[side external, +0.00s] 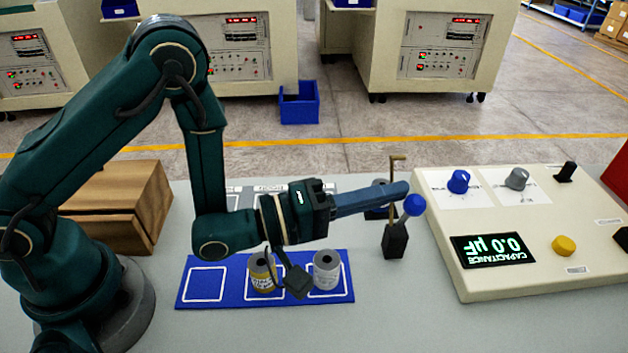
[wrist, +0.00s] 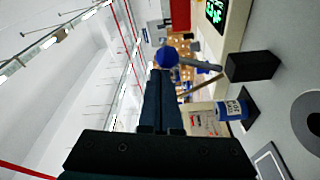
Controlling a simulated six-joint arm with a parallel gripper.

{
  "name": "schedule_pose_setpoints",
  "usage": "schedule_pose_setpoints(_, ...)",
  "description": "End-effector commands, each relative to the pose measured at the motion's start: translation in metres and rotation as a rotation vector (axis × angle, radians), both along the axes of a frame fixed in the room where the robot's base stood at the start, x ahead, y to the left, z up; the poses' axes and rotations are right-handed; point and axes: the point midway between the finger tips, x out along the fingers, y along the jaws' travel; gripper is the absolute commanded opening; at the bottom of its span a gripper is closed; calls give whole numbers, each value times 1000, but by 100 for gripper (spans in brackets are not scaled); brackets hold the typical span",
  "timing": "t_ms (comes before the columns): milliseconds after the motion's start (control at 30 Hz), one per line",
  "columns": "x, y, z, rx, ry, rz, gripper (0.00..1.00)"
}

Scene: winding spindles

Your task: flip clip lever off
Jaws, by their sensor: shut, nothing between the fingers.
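The clip lever has a blue ball knob (side external: 414,205) on a short grey arm, tilted up and to the right from a black block (side external: 395,241). A thin brass post with a bent top (side external: 394,165) rises by the block. My gripper (side external: 406,188) is shut and empty, its fingertips just above and beside the knob. In the wrist view the knob (wrist: 166,57) sits right at the tips of the shut fingers (wrist: 160,75), and the black block (wrist: 252,66) is to the right. I cannot tell whether the fingers touch the knob.
A blue mat (side external: 225,297) with white squares holds a yellow-banded spool (side external: 262,280) and a grey spool (side external: 327,272). A cream panel (side external: 520,275) with knobs and a "CAPACITANCE 0.0 µF" display (side external: 493,249) stands right. A wooden box (side external: 130,200) is left. Table in front is clear.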

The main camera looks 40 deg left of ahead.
Motion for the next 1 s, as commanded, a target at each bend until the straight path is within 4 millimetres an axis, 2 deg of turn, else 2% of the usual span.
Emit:
schedule_pose_setpoints(400, -13, -13, -6, -2, 3, -2, 0)
schedule_pose_setpoints(1000, -15, -15, -8, -2, 3, -3, 0)
